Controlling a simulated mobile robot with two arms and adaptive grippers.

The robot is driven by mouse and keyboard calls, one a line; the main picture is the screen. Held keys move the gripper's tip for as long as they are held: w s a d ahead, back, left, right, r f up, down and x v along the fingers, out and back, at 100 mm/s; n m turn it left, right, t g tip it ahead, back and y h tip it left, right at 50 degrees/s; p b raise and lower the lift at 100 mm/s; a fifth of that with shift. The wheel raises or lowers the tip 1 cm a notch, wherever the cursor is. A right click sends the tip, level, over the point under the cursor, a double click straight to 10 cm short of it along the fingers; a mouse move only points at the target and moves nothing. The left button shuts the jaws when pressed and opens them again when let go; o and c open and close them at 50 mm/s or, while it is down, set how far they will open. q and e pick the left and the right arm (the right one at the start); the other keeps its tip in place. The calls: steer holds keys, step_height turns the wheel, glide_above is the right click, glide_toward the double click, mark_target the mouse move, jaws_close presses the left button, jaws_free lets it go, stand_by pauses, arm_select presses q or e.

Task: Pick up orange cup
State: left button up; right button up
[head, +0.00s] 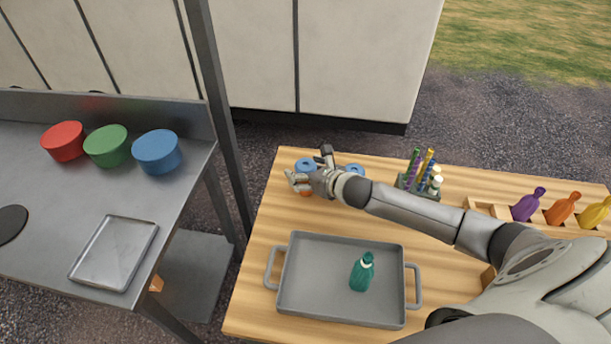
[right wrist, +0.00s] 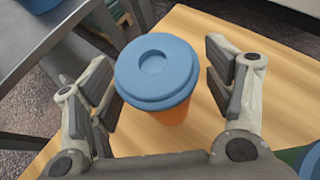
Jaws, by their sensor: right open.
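The orange cup (right wrist: 172,116) with a blue lid (right wrist: 156,70) stands upright on the wooden table in the right wrist view. My right gripper (right wrist: 162,90) is open, with one finger on each side of the cup. In the head view my right gripper (head: 311,178) covers most of the cup. Only part of the blue lid (head: 305,164) and a sliver of orange (head: 305,193) show there. My left gripper is in neither view.
Another blue lid (head: 354,170) shows just behind my right forearm. A grey tray (head: 300,300) with a green bottle (head: 362,272) sits in front. A rack of coloured sticks (head: 420,190) and several bottles stand right. Red, green and blue bowls (head: 157,151) stand on the metal counter at left.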

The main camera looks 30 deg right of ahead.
steer(key=shift+w+f, duration=0.1)
steer(key=shift+w, duration=0.05)
steer(key=shift+c, duration=0.3)
steer(key=c, duration=1.1)
